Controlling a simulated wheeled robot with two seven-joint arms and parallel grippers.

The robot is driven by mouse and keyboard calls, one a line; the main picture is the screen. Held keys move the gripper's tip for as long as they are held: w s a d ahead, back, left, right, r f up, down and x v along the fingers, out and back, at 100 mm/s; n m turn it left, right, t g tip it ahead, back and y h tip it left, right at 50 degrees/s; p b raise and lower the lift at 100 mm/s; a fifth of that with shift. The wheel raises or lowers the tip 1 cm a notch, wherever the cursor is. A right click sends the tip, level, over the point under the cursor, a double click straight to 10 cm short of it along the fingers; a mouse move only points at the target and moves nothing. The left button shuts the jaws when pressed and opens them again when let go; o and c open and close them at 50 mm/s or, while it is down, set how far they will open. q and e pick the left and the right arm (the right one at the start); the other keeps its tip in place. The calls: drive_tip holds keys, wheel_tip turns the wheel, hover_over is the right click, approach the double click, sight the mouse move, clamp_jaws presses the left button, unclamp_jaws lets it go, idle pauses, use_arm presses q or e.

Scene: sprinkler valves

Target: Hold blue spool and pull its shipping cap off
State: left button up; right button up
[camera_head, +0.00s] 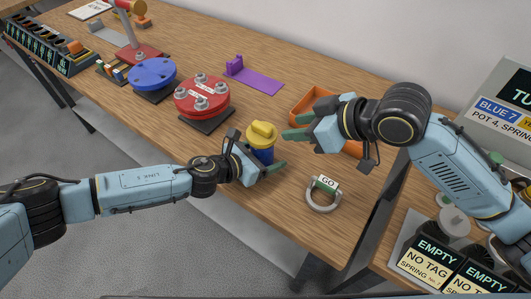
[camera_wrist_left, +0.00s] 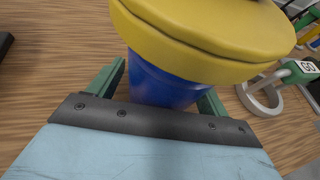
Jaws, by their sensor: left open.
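The blue spool (camera_head: 261,155) stands upright near the front edge of the wooden bench, with a yellow shipping cap (camera_head: 262,134) on top. My left gripper (camera_head: 256,154) is open, low at the spool, with a green finger on either side. In the left wrist view the blue body (camera_wrist_left: 165,85) sits between the fingers, under the wide yellow cap (camera_wrist_left: 205,30); I cannot tell whether the fingers touch it. My right gripper (camera_head: 309,120) is open and empty, above the bench to the right of the cap and higher than it.
A grey ring with a GO tag (camera_head: 323,200) lies right of the spool. An orange tray (camera_head: 306,102) is behind my right gripper. Red (camera_head: 201,97) and blue (camera_head: 152,74) bolted discs and a purple bracket (camera_head: 255,76) stand farther back. Tagged panels (camera_head: 432,257) are at lower right.

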use_arm(q)
drive_tip(key=c, duration=1.4)
drive_tip(key=o, duration=0.7)
drive_tip(key=c, duration=0.5)
drive_tip(key=shift+o, duration=0.2)
use_arm(e)
drive_tip(key=shift+o, duration=0.2)
